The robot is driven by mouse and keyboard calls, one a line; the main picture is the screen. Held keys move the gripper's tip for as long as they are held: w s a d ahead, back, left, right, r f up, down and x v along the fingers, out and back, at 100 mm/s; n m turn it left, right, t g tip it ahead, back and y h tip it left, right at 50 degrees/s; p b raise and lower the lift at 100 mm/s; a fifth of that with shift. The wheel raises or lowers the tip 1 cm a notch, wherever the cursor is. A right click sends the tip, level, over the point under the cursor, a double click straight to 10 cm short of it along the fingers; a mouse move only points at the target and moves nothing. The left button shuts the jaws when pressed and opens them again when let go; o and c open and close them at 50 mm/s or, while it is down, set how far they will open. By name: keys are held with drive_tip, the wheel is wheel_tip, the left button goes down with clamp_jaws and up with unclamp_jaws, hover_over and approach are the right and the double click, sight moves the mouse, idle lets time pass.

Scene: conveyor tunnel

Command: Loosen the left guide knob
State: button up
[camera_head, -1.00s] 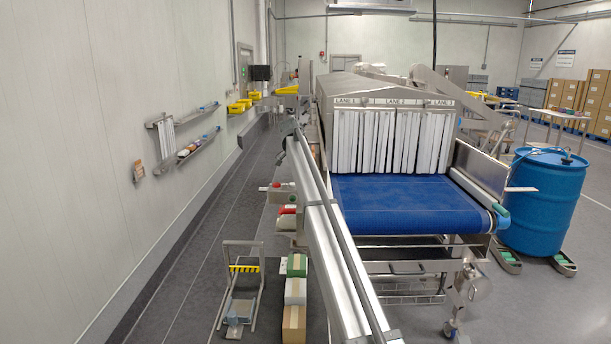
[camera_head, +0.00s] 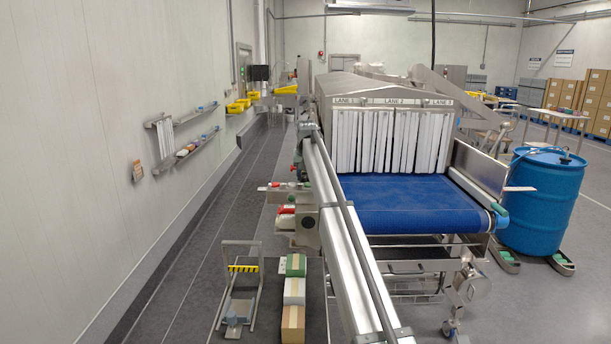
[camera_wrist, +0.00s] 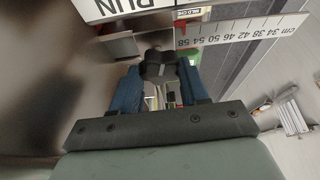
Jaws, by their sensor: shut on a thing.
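In the wrist view, my gripper (camera_wrist: 159,78) has its two blue fingers on either side of a black knob (camera_wrist: 158,63) and is shut on it. The knob appears to be the left guide knob. Its far side and its shaft are hidden, and I cannot tell how tight it is. In the head view, my arm runs up along the left side of the blue conveyor belt (camera_head: 405,200), and the knob cannot be made out there.
In the wrist view, a centimetre scale (camera_wrist: 240,31) and a white RUN sign (camera_wrist: 120,8) lie close to the knob. The tunnel with its strip curtain (camera_head: 390,140) stands behind the belt. Stacked boxes (camera_head: 294,290) and a small cart (camera_head: 240,285) stand at the lower left.

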drive_tip(key=shift+n, duration=0.7)
drive_tip(key=o, duration=1.1)
drive_tip(key=shift+c, duration=0.2)
drive_tip(key=v, duration=1.3)
drive_tip(key=shift+d+r, duration=0.35)
drive_tip(key=shift+r, duration=0.05)
